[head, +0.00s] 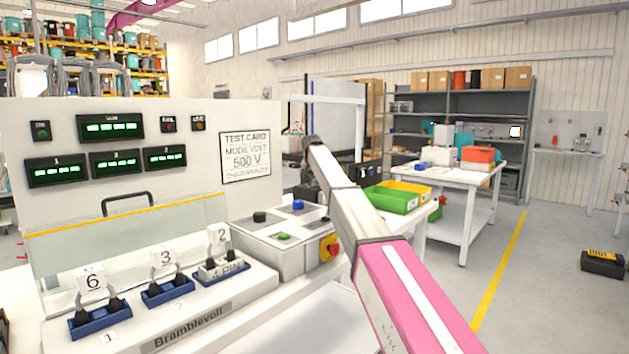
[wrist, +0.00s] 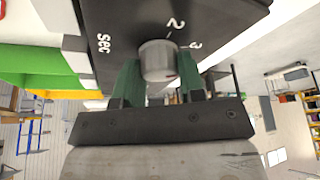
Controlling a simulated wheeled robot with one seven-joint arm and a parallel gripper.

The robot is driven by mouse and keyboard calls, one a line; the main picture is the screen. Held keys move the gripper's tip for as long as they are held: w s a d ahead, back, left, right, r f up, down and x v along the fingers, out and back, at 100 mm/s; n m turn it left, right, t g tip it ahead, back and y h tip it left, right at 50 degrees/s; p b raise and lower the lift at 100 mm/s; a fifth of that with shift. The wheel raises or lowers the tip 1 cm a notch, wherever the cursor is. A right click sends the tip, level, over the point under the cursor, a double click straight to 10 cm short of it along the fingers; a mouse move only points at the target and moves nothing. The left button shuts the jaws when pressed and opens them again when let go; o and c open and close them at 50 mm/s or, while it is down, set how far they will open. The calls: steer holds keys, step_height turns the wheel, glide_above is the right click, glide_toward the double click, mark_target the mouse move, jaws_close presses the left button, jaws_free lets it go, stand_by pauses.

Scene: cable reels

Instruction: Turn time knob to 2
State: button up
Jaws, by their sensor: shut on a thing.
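The time knob (wrist: 157,56) is a short grey cylinder on a black panel (wrist: 115,15) in the wrist view. White marks "2", "3" and "sec" are printed around it; the "2" lies just beyond the knob and the "3" to its right. My gripper (wrist: 159,70) has its two green fingers on either side of the knob and is shut on it. I cannot make out a clear pointer on the knob, so its setting cannot be read. In the head view my arm reaches past the test bench, and the knob cannot be made out there.
A test bench (head: 155,320) with numbered plugs and a clear cover stands at left. A grey control box (head: 262,240) with a red-yellow switch (head: 329,247) sits close to my arm. Green and yellow bins (head: 393,199) lie behind it.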

steer(key=shift+n, duration=0.3)
steer(key=n+y, duration=0.2)
steer(key=n, duration=0.3)
steer(key=shift+d, duration=0.1)
steer(key=n+g+y, duration=0.1)
steer(key=n, duration=0.2)
steer(key=n+y, duration=0.1)
steer(key=n, duration=0.2)
steer(key=shift+g, duration=0.4)
steer(key=shift+n, duration=0.3)
steer(key=o, duration=0.9)
steer(key=v, duration=1)
steer(key=shift+d+r, duration=0.25)
steer(key=shift+r, duration=0.1)
